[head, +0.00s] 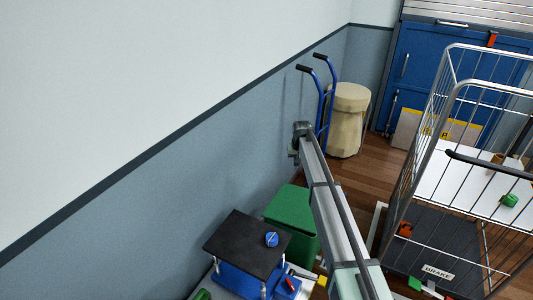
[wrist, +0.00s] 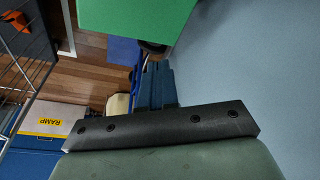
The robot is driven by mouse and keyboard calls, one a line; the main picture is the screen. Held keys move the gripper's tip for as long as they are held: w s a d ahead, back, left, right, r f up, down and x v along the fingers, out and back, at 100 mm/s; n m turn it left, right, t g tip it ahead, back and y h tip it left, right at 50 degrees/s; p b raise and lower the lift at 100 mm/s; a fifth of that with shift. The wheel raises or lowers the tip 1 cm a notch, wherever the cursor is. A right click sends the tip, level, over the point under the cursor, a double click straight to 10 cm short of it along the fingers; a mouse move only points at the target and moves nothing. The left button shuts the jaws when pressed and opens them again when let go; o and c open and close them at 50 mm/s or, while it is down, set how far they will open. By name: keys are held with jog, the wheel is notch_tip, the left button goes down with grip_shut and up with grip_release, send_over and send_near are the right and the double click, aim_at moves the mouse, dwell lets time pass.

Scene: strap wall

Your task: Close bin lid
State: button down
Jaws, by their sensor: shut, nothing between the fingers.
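A green box-shaped bin (head: 287,209) stands on the floor against the wall, partly hidden by the black-topped cart and my arm. Its upper face shows as plain green; I cannot tell how its lid sits. A large plain green surface, likely this bin (wrist: 135,16), fills the top of the wrist view. My gripper (wrist: 157,66) is shut and empty, its bluish fingers pointing up the wrist picture towards that green surface. A gap seems to show between them, but I cannot judge the depth. In the head view my arm reaches past the bin, and the fingers are not clear.
A wire cage trolley (head: 447,100) is at right. A beige drum (head: 348,119) and a blue hand truck (head: 324,100) stand behind. Wooden floor (head: 364,186) lies between.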

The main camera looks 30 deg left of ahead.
jog(key=w+a+v, duration=0.1)
jog(key=v, duration=0.6)
jog(key=shift+w+r, duration=0.2)
jog(key=shift+r, duration=0.1)
dwell(1.4)
jog(key=s+d+f+m+g+h, duration=0.1)
jog(key=s+d+f+g, duration=0.1)
jog(key=s+d+f, duration=1.4)
jog(key=s+d+f+m+g+h, duration=0.1)
jog(key=s+d+f, duration=1.2)
jog(key=s+d, duration=0.4)
jog(key=s+d+f+m+g, duration=0.1)
jog(key=s+d+f, duration=0.3)
jog(key=s, duration=0.7)
jog(key=s+d+f+m+g, duration=0.1)
jog(key=s+d+f+g, duration=0.2)
jog(key=s+d, duration=0.6)
jog(key=s+d+f+m+g, duration=0.2)
jog(key=s+d+f, duration=0.3)
jog(key=s, duration=0.7)
jog(key=shift+s+d+y, duration=0.3)
jog(key=shift+s+d, duration=0.05)
jog(key=shift+d, duration=0.85)
